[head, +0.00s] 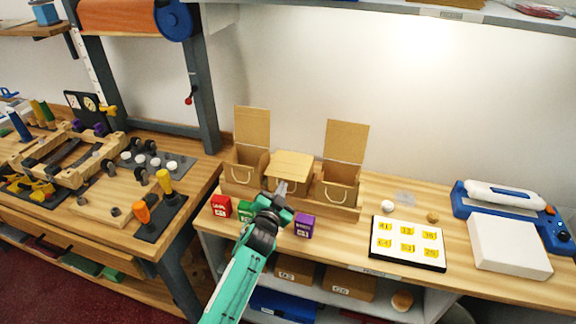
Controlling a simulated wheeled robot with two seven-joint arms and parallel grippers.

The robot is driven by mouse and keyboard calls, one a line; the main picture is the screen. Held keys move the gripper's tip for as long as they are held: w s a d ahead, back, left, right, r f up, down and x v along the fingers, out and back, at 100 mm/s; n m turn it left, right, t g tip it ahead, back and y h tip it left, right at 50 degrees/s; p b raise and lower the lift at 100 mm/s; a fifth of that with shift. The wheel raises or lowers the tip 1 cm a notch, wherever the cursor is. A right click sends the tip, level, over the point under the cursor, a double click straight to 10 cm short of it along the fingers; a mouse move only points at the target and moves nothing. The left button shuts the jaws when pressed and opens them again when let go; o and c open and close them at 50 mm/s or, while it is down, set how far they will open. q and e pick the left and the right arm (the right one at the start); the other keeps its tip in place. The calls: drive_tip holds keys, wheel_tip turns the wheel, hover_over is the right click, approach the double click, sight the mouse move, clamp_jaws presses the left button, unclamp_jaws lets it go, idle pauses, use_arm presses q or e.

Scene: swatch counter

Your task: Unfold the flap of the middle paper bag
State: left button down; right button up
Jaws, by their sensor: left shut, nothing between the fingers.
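Three brown paper bags stand in a row in a wooden holder on the counter. The left bag (244,177) and the right bag (336,192) have their flaps standing upright, with rope handles on their fronts. The middle bag's flap (293,164) lies folded forward over its top. The middle bag's front (298,186) is partly hidden by my left gripper (281,187). My left gripper is shut and empty, with its fingertips in front of the middle bag just below the flap's front edge. I cannot tell whether it touches the bag. My right gripper is not in view.
Small red (221,205), green (245,210) and purple (304,225) boxes stand before the bags. A white board with yellow labels (407,252) and a blue sealer machine (476,205) lie to the right. A cluttered workbench (150,222) stands left. Shelf boards hang above.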

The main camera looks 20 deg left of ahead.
use_arm(q)
drive_tip(key=shift+w, duration=0.6)
idle(0.3)
drive_tip(key=shift+r, duration=0.2)
